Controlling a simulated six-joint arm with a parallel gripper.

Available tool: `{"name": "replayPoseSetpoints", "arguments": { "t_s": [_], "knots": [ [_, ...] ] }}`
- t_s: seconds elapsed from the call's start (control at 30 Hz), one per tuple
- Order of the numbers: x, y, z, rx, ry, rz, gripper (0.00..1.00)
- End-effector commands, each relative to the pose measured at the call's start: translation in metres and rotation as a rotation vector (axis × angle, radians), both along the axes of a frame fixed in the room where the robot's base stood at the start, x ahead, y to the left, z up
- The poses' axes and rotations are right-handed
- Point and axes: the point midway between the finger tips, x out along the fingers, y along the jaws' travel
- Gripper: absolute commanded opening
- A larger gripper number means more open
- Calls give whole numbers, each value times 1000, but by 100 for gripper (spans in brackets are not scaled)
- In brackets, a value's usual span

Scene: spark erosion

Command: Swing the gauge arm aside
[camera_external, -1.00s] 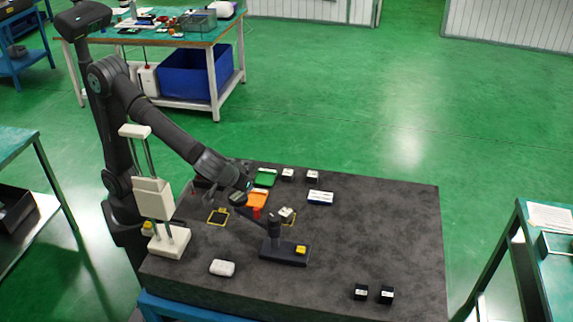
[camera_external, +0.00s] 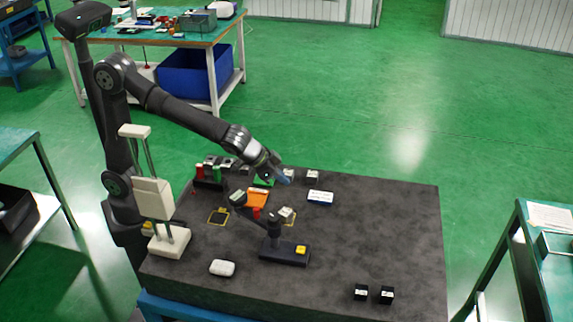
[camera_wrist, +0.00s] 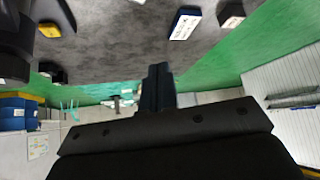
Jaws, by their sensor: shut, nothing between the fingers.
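The gauge stand has a dark base (camera_external: 270,256) with a yellow button (camera_external: 300,249) on the right half of it. Its arm (camera_external: 258,212) rises from the post and reaches up and left, with a grey-green head (camera_external: 237,197) at its end. The head hangs near the orange block (camera_external: 259,197). My gripper (camera_external: 284,179) is shut and empty, above the far part of the slab, behind and to the right of the gauge head, apart from it. In the wrist view the closed fingers (camera_wrist: 157,88) point away from me; the gauge is not clearly visible there.
A dark slab (camera_external: 375,240) carries everything. A white-blue block (camera_external: 320,197), small dark blocks (camera_external: 361,292), a white lump (camera_external: 222,268), a rack (camera_external: 209,182) and a tall cream stand (camera_external: 168,242) stand around. A small block (camera_external: 287,213) sits just behind the gauge. The right side is largely clear.

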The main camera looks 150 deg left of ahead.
Motion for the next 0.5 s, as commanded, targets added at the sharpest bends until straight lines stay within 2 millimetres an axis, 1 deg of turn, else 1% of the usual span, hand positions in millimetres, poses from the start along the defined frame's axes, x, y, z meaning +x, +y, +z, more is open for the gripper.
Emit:
{"name": "replayPoseSetpoints", "arguments": {
  "t_s": [0.13,0.5],
  "knots": [
    [8,10,0,0,-1,-76,0],
    [28,26,0,0,-2,-252,0]
  ]
}}
